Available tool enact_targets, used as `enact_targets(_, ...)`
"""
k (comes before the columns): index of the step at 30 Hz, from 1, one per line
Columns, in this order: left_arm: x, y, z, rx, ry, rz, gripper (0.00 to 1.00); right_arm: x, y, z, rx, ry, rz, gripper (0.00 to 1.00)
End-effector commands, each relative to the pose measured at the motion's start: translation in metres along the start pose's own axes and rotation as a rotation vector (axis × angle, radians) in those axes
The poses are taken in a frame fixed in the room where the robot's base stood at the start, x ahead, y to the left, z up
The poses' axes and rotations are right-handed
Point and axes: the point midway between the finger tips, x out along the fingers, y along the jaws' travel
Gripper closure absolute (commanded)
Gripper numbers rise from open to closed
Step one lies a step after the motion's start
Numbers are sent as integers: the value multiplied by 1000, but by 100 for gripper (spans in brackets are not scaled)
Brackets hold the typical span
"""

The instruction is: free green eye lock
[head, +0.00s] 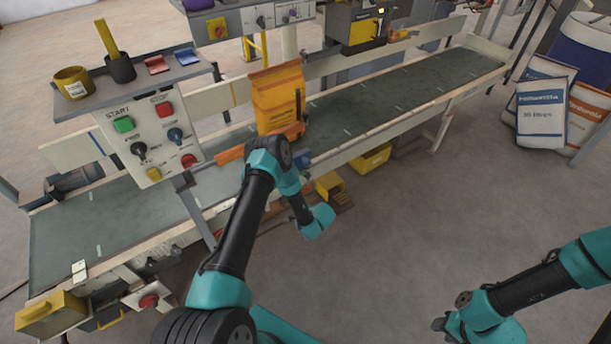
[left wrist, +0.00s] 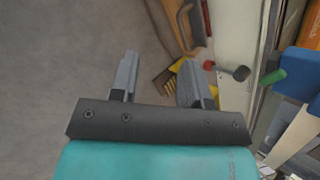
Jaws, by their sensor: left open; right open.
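In the left wrist view a green, rod-like part (left wrist: 272,77) sticks out beside a blue body (left wrist: 300,72) at the right; I cannot tell whether it is the eye lock. No lock eye shows clearly in the head view. My left gripper (left wrist: 160,74) has its two grey fingers apart with nothing between them, and the green part is well to their right, not touched. In the head view the left fingers are hidden behind the teal wrist. My right gripper (head: 440,324) is open and empty over the floor at the lower right.
A conveyor (head: 360,118) runs across with an orange sack (head: 278,98) standing on it. A control panel (head: 150,135) has a green START button. A yellow bin (head: 371,160) sits below. A red knob (left wrist: 208,65) and dark lever (left wrist: 236,73) show near the left fingers.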

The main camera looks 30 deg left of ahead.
Motion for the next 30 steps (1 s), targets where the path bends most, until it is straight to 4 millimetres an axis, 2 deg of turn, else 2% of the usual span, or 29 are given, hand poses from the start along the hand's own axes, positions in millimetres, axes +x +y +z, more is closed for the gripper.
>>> enact_targets(6,-23,-50,-4,108,-23,-409,57,0,0,0,0,0,0,57)
enact_targets(12,-52,-77,-8,129,-17,-680,57,0,0,0,0,0,0,57)
enact_targets(17,-61,-82,-9,129,-14,-742,57,0,0,0,0,0,0,57)
enact_targets(30,-55,-86,-9,128,-15,-739,57,0,0,0,0,0,0,57)
